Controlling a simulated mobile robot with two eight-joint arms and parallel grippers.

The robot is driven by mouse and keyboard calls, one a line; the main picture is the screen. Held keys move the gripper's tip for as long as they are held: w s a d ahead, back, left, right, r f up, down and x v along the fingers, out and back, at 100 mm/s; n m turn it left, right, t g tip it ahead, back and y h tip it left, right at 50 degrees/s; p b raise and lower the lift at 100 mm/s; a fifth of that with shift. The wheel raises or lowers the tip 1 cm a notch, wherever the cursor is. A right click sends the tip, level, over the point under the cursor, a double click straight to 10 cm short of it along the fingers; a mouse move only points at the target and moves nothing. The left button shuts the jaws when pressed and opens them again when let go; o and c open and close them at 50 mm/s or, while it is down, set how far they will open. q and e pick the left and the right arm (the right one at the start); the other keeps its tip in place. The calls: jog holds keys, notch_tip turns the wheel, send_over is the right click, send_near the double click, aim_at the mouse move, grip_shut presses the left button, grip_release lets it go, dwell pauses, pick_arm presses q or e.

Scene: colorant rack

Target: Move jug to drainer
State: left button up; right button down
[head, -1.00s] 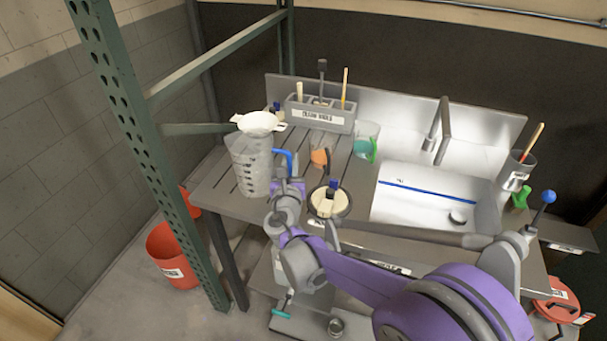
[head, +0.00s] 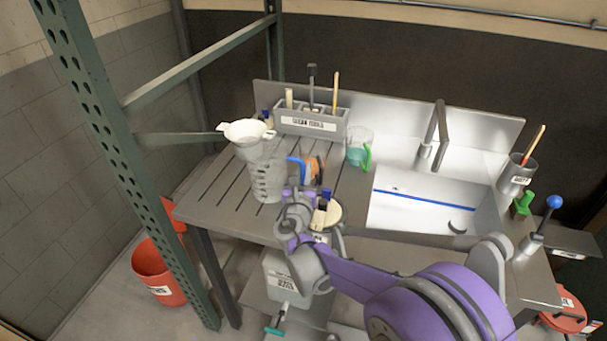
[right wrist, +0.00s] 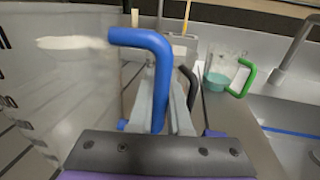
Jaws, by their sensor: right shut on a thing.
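The jug (head: 267,182) is a large clear vessel with dark scale marks and a blue handle (head: 295,162). It is over the slatted drainer (head: 205,203) at the left of the bench; I cannot tell whether its base touches. My right gripper (head: 299,190) is shut on the blue handle, on the jug's right side. In the right wrist view the jug wall (right wrist: 70,95) fills the left, and the handle (right wrist: 143,42) runs down to the gripper (right wrist: 160,100). A white funnel (head: 247,132) overlaps the jug's top left. My left gripper is not in view.
A grey tool caddy (head: 312,122) stands behind the jug. An orange item (head: 318,167) is close to the handle. A green rack post (head: 120,165) rises at left.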

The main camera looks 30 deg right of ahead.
jog(key=shift+f, duration=0.55)
jog(key=shift+f, duration=0.2)
jog(key=c, duration=0.9)
grip_release()
jog(key=shift+o, duration=0.2)
jog(key=shift+r, duration=0.15)
jog(key=shift+s+a+r, duration=0.1)
jog(key=shift+s+a, duration=0.05)
jog(key=v, duration=1.1)
jog(key=shift+s+a, duration=0.2)
jog(key=shift+a, duration=0.05)
